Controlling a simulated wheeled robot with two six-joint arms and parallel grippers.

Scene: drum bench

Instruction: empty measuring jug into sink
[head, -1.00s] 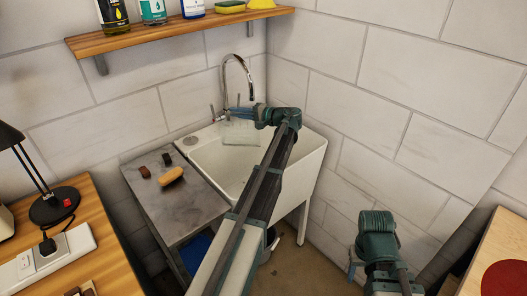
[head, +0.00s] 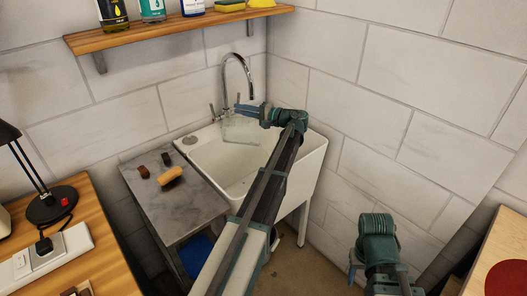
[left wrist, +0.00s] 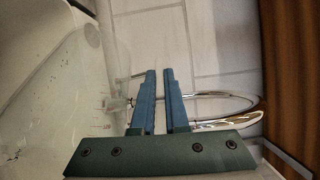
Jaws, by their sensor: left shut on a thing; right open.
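The clear measuring jug (head: 240,130) is over the back part of the white sink (head: 307,160), below the tap. My left gripper (head: 242,108) is shut on the jug near its top. In the left wrist view the blue fingers (left wrist: 158,75) are close together, and the see-through jug (left wrist: 85,115) with red marks shows to their left. I cannot tell the jug's exact tilt or whether liquid is in it. My right gripper (head: 355,268) is open and empty at the lower right, away from the sink.
A chrome tap (head: 228,65) arches just behind the jug. A grey counter (head: 190,200) left of the sink holds a yellow-brown sponge-like item (head: 170,173) and two small dark blocks. A shelf (head: 170,32) with bottles is above. My left arm hides part of the sink.

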